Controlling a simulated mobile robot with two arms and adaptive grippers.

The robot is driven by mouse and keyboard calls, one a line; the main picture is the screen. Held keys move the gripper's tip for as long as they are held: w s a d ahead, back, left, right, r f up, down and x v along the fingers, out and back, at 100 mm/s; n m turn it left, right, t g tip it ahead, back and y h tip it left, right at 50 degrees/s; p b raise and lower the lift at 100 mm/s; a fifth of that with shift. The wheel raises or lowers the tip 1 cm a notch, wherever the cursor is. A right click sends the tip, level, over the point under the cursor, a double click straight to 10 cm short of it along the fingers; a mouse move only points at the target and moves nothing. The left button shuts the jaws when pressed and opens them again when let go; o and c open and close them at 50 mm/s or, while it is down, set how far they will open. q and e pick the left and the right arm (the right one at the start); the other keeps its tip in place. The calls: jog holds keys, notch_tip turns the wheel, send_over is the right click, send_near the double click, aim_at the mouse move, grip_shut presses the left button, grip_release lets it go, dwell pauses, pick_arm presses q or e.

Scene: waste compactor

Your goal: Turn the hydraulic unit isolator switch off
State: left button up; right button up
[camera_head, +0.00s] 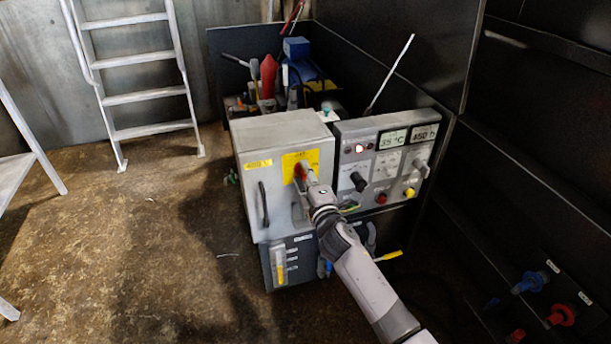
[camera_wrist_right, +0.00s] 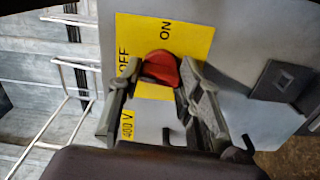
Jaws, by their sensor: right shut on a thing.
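The isolator switch is a red rotary knob (camera_head: 299,169) on a yellow plate (camera_head: 311,158) on the front of a grey cabinet (camera_head: 283,133). In the right wrist view the red knob (camera_wrist_right: 161,66) sits between the fingers of my right gripper (camera_wrist_right: 160,80), which is shut on it. That view is turned sideways and shows the plate's ON and OFF lettering, with OFF partly covered by a finger. The fingers hide the knob's sides, so I cannot tell exactly which mark it points to. My right gripper (camera_head: 308,178) reaches the knob from the front. My left gripper is not in view.
Right of the cabinet is a control panel (camera_head: 386,164) with displays, knobs and buttons. A black cabinet handle (camera_head: 263,204) is left of my gripper. Below is a dark unit with a yellow handle (camera_head: 280,267).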

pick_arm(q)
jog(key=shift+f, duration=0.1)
pick_arm(e)
jog(key=shift+n, duration=0.5)
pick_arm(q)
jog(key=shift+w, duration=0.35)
pick_arm(e)
jog(key=o, duration=1)
jog(key=shift+o, duration=0.8)
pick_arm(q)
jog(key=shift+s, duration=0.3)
pick_arm(e)
jog(key=v, duration=1.2)
